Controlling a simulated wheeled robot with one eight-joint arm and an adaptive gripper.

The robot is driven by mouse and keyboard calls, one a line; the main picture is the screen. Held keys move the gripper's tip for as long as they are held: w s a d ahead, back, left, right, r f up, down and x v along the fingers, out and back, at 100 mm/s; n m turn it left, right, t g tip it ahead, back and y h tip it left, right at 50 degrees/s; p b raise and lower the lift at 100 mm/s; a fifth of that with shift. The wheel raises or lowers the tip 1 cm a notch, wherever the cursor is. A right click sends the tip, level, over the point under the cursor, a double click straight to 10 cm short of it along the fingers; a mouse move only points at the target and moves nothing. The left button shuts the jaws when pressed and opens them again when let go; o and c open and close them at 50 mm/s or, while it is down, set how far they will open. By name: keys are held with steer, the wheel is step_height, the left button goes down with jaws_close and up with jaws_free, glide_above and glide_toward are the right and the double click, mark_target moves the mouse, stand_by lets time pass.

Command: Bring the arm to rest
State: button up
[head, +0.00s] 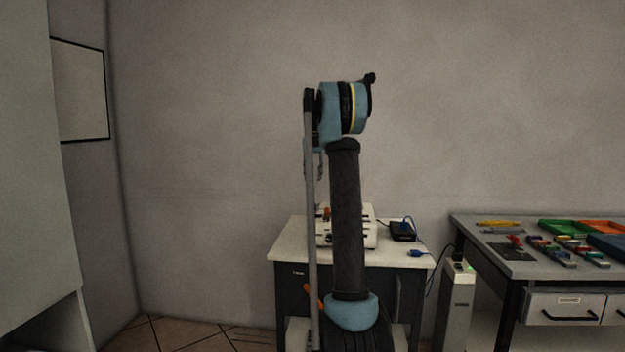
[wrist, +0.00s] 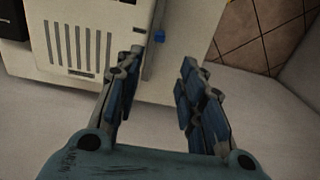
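My gripper (wrist: 160,75) shows in the wrist view with its two blue-padded fingers apart and nothing between them. It hangs over a pale tabletop, close to a white vented box (wrist: 75,45) with a small blue part on its side. My arm (head: 345,215) stands upright in the head view, folded at the top. My gripper cannot be made out in the head view.
A small white-topped cabinet (head: 285,243) stands behind my arm, with a white device (head: 362,233), a black box (head: 402,231) and a blue plug (head: 419,254). At right, a workbench (head: 470,240) holds coloured trays and parts. Tiled floor (head: 165,335) shows at lower left.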

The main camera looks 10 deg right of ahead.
steer(key=s+a+f+n+t, duration=0.1)
steer(key=s+a+f, duration=0.15)
steer(key=s, duration=1.25)
steer(key=s+a+f+n, duration=0.15)
steer(key=s+f, duration=0.25)
steer(key=s, duration=1.2)
steer(key=s+a+f+n+t, duration=0.1)
steer(key=s+f, duration=2)
steer(key=s, duration=0.1)
steer(key=shift+s+a+f, duration=0.25)
steer(key=shift+a+f, duration=0.1)
steer(key=shift+a, duration=0.05)
steer(key=shift+w+f, duration=0.2)
steer(key=shift+w, duration=0.25)
